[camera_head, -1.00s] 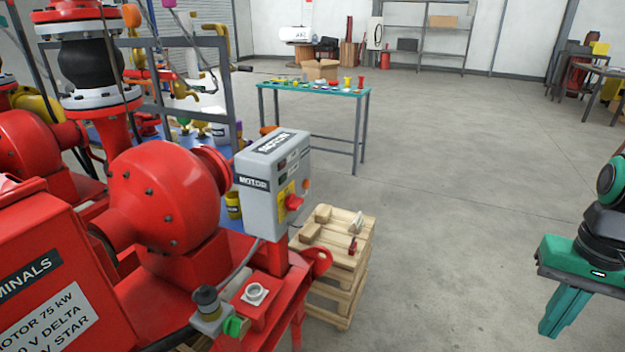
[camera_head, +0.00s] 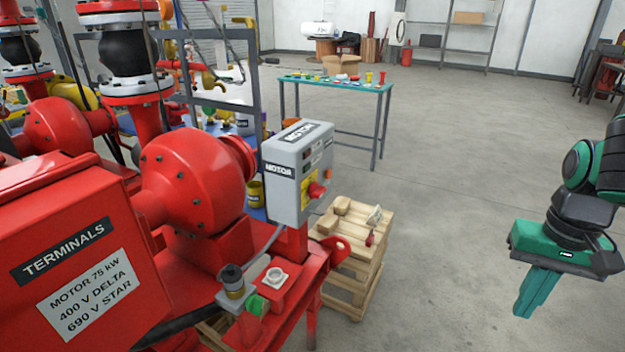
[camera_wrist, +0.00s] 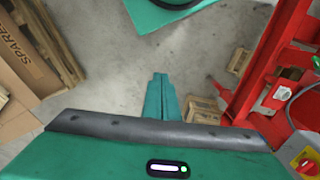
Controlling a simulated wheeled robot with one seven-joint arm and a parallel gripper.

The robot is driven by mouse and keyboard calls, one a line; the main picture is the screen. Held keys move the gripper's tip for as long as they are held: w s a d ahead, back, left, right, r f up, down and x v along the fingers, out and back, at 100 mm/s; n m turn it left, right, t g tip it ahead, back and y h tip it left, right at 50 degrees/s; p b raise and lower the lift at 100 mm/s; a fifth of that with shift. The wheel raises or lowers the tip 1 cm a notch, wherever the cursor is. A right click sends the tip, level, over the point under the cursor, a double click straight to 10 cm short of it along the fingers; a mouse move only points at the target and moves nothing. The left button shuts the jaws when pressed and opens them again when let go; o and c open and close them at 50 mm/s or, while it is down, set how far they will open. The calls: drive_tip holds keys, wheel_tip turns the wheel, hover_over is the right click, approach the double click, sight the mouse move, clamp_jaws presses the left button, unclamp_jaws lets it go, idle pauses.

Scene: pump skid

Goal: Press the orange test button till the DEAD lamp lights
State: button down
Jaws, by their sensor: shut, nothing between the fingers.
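The grey MOTOR box (camera_head: 287,178) stands on the red skid in the head view. Its right face carries a red rotary handle (camera_head: 317,190) on a yellow plate. I cannot make out a DEAD lamp or whether one is lit. My gripper (camera_head: 527,308) is shut and empty, pointing down over open floor, well right of the box. In the wrist view my gripper (camera_wrist: 160,78) points away from the red handle (camera_wrist: 307,164) at the lower right corner.
A wooden pallet stack (camera_head: 350,270) with loose pieces on top stands right of the skid. The red TERMINALS box (camera_head: 75,255) fills the lower left. A green-topped bench (camera_head: 335,85) is behind. Clear floor lies between the pallets and my arm.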

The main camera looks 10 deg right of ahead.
sight(329, 174)
drive_tip(key=w+a+f+n+t, duration=0.1)
drive_tip(key=w+f+n+t, duration=0.2)
drive_tip(key=w, duration=0.8)
drive_tip(key=w+a+n+t, duration=0.1)
drive_tip(key=w+n+t, duration=0.3)
drive_tip(key=w, duration=0.7)
drive_tip(key=w+a+n+t+y, duration=0.1)
drive_tip(key=w+a+n+t, duration=0.2)
drive_tip(key=w+a, duration=0.3)
drive_tip(key=w+a+n+t+y, duration=0.1)
drive_tip(key=w+a+n+t, duration=0.3)
drive_tip(key=w, duration=1.2)
drive_tip(key=shift+w+a+f+t+y, duration=0.2)
drive_tip(key=shift+w+a+t+y, duration=0.1)
drive_tip(key=shift+a, duration=0.6)
drive_tip(key=w+a, duration=0.5)
drive_tip(key=a, duration=0.2)
